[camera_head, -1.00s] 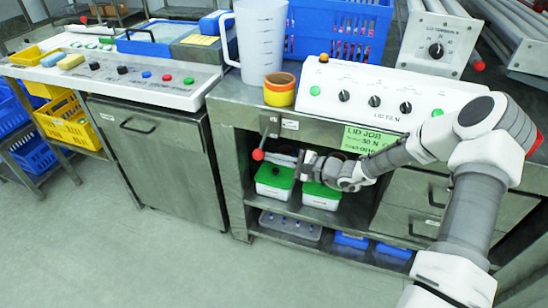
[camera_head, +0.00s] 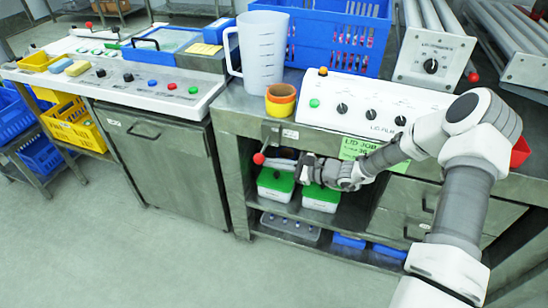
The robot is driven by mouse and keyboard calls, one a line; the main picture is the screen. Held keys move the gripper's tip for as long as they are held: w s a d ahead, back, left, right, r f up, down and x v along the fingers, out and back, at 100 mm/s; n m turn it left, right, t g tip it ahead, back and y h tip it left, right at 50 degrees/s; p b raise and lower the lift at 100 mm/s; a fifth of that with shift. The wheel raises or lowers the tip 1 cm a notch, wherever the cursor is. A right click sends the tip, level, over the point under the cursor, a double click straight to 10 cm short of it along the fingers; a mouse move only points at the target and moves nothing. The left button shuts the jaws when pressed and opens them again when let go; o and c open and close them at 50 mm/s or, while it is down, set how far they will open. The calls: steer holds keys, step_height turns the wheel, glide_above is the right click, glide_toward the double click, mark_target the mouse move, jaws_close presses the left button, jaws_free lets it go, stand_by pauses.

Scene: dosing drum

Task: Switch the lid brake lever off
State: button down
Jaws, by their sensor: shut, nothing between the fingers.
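The lid brake lever, which I take to be the one with the red ball knob (camera_head: 259,158), hangs under the front edge of the steel bench, left of the green lid job sign (camera_head: 358,148). It tilts down and to the left from its small bracket. My gripper (camera_head: 299,167) is shut and empty, just right of the lever under the bench edge. A grey bar shows between the knob and my gripper; I cannot tell whether they touch. My wrist hides part of the shelf opening.
White tubs with green lids (camera_head: 275,184) stand on the shelf just below my gripper. A white control panel (camera_head: 360,105), orange-yellow rings (camera_head: 281,101), a clear jug (camera_head: 263,50) and a blue crate (camera_head: 335,32) stand on the bench. The floor in front is clear.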

steer(key=shift+r+m+g+p, duration=0.4)
steer(key=shift+r+m+p, duration=0.45)
steer(key=shift+r+p, duration=0.6)
steer(key=shift+r+m+g+p, duration=0.4)
steer(key=shift+r+m+p, duration=0.45)
steer(key=shift+r+p, duration=0.55)
steer(key=shift+w+f, duration=0.1)
steer(key=s+d+f+b, duration=0.1)
steer(key=s+d, duration=0.3)
steer(key=d, duration=0.7)
